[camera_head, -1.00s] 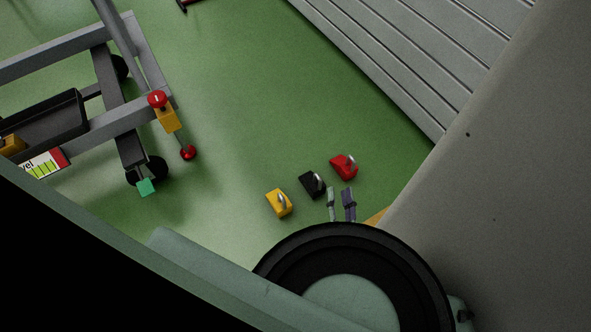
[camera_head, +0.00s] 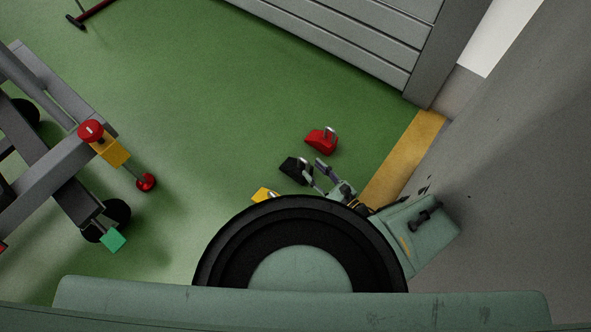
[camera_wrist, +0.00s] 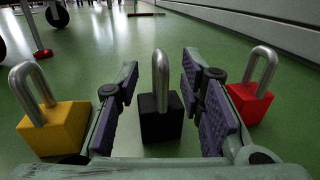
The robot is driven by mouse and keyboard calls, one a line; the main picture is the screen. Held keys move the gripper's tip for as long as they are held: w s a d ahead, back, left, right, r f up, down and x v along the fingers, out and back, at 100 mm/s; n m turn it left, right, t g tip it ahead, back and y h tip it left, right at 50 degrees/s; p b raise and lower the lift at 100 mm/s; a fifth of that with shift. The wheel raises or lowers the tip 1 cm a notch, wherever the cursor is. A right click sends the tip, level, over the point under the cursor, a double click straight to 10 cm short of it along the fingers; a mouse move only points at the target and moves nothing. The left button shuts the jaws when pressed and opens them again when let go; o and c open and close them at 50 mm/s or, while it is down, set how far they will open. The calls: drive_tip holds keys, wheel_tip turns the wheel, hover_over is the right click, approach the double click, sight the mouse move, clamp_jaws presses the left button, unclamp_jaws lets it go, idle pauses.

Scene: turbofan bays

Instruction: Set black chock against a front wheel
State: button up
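The black chock (camera_head: 293,171), a block with a metal loop handle, stands on the green floor. In the wrist view the black chock (camera_wrist: 161,119) is centred between the two padded fingers of my gripper (camera_wrist: 163,108), with gaps on both sides. My gripper (camera_head: 316,173) is open, low beside the chock in the head view. A trolley (camera_head: 62,165) stands at the left, with a dark wheel (camera_head: 117,213) at its near corner. I cannot tell which of its wheels are front ones. The wheel's lower part is partly hidden by a green block.
A red chock (camera_head: 320,141) stands right of the black one. A yellow chock (camera_head: 264,195) is on its left, partly hidden by my arm. The green block (camera_head: 112,239) is at the trolley wheel. A grey wall and yellow floor strip (camera_head: 402,160) bound the right. Floor between chocks and trolley is clear.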

sight(299, 158)
drive_tip(key=shift+x, duration=0.95)
drive_tip(key=w+a+b, duration=0.1)
drive_tip(key=b, duration=0.1)
drive_tip(key=w+a+f+b, duration=0.1)
drive_tip(key=w+a+b, duration=0.1)
drive_tip(key=shift+a, duration=0.15)
drive_tip(key=shift+w+a+r+b, duration=0.15)
drive_tip(key=shift+w+a+b, duration=0.15)
drive_tip(key=shift+w+b, duration=0.1)
drive_tip(key=shift+c, duration=0.5)
clamp_jaws()
drive_tip(key=shift+r, duration=0.1)
